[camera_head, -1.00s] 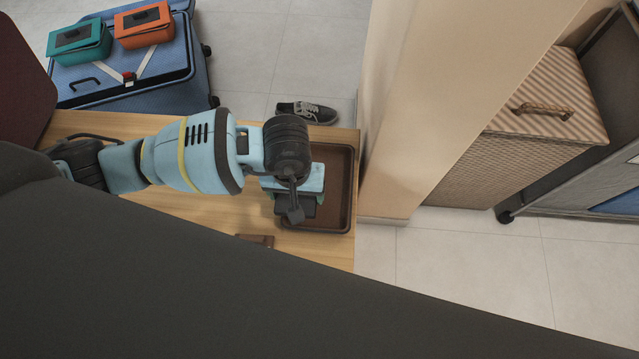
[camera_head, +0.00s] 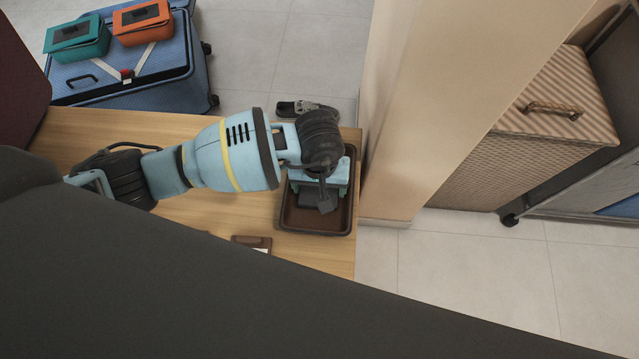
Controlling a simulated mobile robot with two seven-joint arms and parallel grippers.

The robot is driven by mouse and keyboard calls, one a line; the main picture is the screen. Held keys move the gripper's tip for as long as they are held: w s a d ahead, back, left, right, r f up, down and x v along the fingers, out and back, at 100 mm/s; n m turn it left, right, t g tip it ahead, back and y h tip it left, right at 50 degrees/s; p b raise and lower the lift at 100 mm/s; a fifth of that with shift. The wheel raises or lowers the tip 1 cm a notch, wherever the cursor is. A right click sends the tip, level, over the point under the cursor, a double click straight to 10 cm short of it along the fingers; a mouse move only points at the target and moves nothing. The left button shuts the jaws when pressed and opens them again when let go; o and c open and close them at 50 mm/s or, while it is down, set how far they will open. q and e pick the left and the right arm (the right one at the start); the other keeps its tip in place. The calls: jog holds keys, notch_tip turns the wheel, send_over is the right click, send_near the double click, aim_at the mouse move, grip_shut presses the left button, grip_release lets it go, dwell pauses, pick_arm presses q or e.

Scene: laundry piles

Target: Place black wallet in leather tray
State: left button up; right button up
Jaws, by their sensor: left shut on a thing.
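The leather tray (camera_head: 318,223) is a brown, low-walled rectangle at the right end of the wooden table. My left gripper (camera_head: 320,189) comes in from the left and is over the tray, pointing down. It is shut on the black wallet (camera_head: 308,199), a dark flat piece mostly hidden under the gripper and wrist. I cannot tell whether the wallet touches the tray floor. My right gripper is not in view.
A brown item (camera_head: 252,241) lies on the table (camera_head: 200,212), partly cut off by a dark foreground shape. A beige pillar (camera_head: 405,150) stands right of the tray. A blue suitcase (camera_head: 135,75) with teal and orange pouches, and a shoe (camera_head: 305,107), are beyond the table.

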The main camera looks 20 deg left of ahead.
aim_at(319, 189)
pick_arm(q)
jog(key=shift+f, duration=0.1)
jog(key=o, duration=0.7)
jog(key=shift+r, duration=0.4)
notch_tip(319, 189, up, 12)
jog(key=p, duration=0.2)
jog(key=shift+f+p, duration=0.2)
jog(key=shift+p, duration=0.2)
